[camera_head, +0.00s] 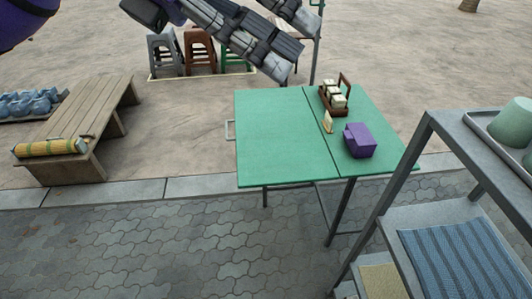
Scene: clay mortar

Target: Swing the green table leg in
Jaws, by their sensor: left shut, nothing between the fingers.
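The green table (285,140) stands at the middle right, its flat top split by a seam. Its thin grey legs show below the front edge: a short stretch of one leg (265,197) at the left and a longer, slanted leg (338,212) at the right. The far legs are hidden by the top. My left gripper (284,66) comes in from the top left, shut and empty, showing in front of the far left corner of the table. My right gripper is out of view.
On the table are a brown caddy (325,100), a small cream card (328,122) and a purple box (359,140). A metal shelf (455,130) stands at the right front. A wooden bench (95,112) is at the left, stools (199,50) behind. Paving before the table is clear.

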